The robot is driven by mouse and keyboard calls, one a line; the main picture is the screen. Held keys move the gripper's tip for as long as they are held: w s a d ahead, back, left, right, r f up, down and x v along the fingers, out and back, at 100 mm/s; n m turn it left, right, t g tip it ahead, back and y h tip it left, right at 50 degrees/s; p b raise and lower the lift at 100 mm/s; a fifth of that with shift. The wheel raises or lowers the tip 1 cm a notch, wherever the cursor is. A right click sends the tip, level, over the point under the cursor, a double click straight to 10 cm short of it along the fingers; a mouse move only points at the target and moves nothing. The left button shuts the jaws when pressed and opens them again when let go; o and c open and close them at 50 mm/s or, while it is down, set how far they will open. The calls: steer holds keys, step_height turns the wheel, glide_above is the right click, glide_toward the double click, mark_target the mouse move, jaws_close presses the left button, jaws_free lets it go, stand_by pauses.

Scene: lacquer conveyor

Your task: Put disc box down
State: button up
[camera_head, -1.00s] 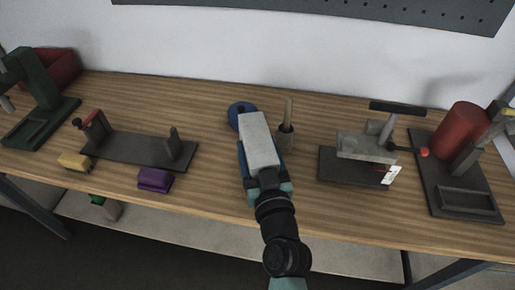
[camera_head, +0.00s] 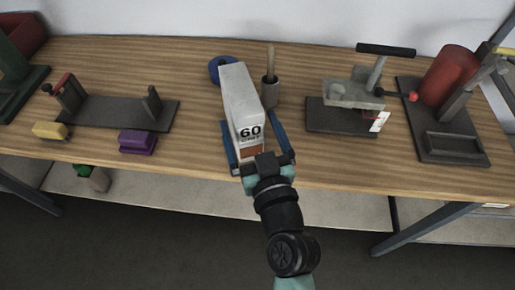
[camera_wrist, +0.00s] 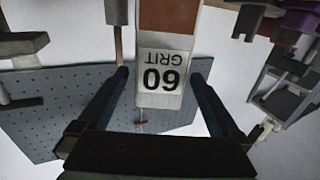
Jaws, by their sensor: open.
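The disc box (camera_head: 241,95) is a tall off-white box with a "60 GRIT" label and a brown band low on its front. It appears to stand upright on the wooden workbench (camera_head: 190,85), near the middle; its base is partly hidden by my gripper. My gripper (camera_head: 251,108) is open, with one blue finger on each side of the box. The wrist view shows the box (camera_wrist: 163,65) upside down between the fingers of my gripper (camera_wrist: 160,76), with a visible gap on both sides.
Behind the box are a blue roll (camera_head: 218,68) and a grey holder (camera_head: 270,92) with a wooden handle. Purple (camera_head: 137,141) and yellow (camera_head: 50,131) blocks lie left. A clamp fixture (camera_head: 355,98) and red cylinder (camera_head: 447,75) are right. Bare bench lies left of the box.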

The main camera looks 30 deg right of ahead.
steer(key=b+v, duration=0.1)
steer(key=v, duration=0.3)
steer(key=shift+f, duration=0.15)
steer(key=shift+s+a, duration=0.15)
steer(key=shift+s, duration=0.4)
